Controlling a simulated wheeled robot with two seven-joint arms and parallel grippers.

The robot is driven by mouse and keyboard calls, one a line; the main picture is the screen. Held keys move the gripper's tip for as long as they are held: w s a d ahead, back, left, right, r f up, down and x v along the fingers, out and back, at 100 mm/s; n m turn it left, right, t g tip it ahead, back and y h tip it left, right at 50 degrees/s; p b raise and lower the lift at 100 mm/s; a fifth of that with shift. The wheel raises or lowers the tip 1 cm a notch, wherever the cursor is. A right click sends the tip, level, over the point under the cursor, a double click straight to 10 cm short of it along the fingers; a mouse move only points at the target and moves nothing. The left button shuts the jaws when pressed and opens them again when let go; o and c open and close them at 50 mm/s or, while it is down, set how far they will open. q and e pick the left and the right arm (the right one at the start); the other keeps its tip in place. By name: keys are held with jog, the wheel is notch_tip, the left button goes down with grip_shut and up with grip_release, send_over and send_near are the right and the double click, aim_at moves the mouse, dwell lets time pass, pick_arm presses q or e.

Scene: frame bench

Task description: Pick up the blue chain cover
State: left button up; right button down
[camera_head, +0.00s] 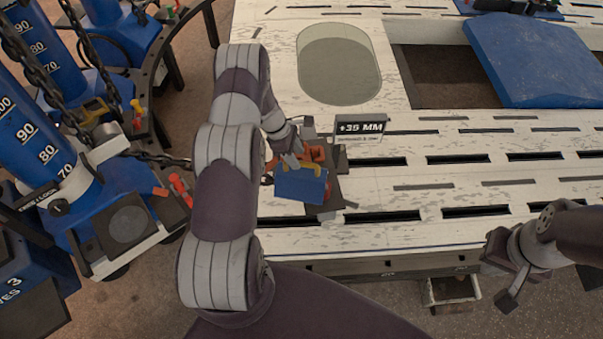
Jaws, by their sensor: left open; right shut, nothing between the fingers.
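A small blue piece with a yellow strip along its top (300,187), which looks to be the chain cover, stands at the near left of the white bench, against an orange and dark clamp (314,154). My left gripper (288,160) is open just behind and above its upper edge. My arm hides part of that area, and I cannot tell whether the fingers touch the piece. My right gripper (508,290) is shut and empty, low at the right, off the bench's near edge.
A chain (160,158) runs from the blue tower (45,140) at left towards the clamp. A "+35 MM" sign (360,127) stands right of it. A large blue panel (535,58) lies at the back right. The slotted bench top (450,180) is mostly clear.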

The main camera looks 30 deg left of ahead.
aim_at(300, 162)
pick_arm(q)
jog(key=shift+x, duration=1.55)
grip_shut()
jog(key=shift+r, duration=0.15)
